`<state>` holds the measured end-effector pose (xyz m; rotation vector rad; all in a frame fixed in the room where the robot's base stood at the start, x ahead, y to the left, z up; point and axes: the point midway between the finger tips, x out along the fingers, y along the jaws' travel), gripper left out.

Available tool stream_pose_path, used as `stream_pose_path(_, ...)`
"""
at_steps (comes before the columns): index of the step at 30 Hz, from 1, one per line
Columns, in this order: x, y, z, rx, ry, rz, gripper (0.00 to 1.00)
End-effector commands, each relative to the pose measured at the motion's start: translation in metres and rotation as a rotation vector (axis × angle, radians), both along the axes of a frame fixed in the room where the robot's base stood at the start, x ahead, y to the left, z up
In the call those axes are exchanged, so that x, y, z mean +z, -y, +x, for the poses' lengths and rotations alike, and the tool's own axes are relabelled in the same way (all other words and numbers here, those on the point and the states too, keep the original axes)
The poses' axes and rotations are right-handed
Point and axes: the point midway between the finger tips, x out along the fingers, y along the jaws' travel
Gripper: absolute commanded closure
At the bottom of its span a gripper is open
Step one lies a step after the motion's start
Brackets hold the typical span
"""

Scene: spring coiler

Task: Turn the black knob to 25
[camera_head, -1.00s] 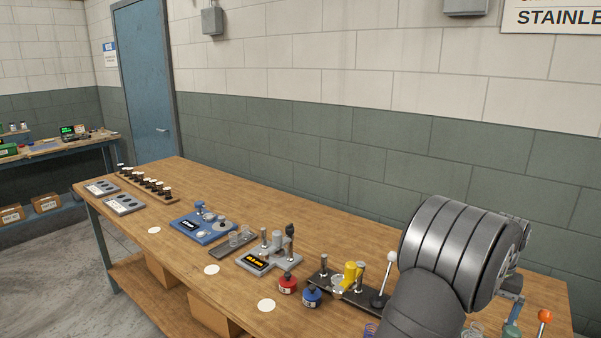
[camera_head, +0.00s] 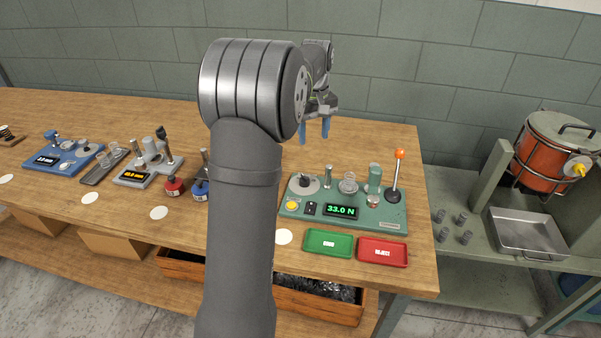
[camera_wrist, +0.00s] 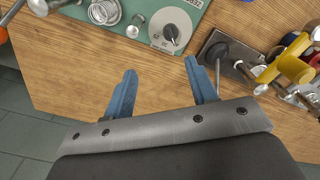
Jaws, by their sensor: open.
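A green tester (camera_head: 350,209) with a lit readout of 33.0 N (camera_head: 341,211) stands on the bench. At its back left is a pale round dial (camera_head: 311,186) with a small dark knob (camera_head: 303,181) at its middle. In the wrist view the dial (camera_wrist: 181,17) and its dark knob (camera_wrist: 170,33) show at the top; the knob's exact setting is too small to read. My gripper (camera_head: 314,133) is open and empty, behind and above the tester. In the wrist view its blue fingers (camera_wrist: 160,70) are spread over bare wood, apart from the knob.
An orange-topped lever (camera_head: 397,170) rises at the tester's right. Green (camera_head: 327,252) and red (camera_head: 382,262) trays lie in front. A black plate with posts and a yellow part (camera_wrist: 292,66) is beside the tester. Blue (camera_head: 62,158) and grey (camera_head: 147,172) devices stand further left.

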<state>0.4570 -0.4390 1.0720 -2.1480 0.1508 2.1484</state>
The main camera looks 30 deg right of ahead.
Motion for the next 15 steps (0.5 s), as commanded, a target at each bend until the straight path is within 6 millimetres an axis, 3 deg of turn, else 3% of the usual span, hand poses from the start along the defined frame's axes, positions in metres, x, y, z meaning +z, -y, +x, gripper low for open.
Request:
stream_pose_path(3,0.012,-0.016,0.012,0.117,0.0,0.0,0.48)
stream_pose_path(7,0.006,-0.02,0.014,0.146,-0.002,0.001,0.48)
stream_pose_path(15,-0.044,-0.019,0.013,0.143,-0.003,0.002,0.48)
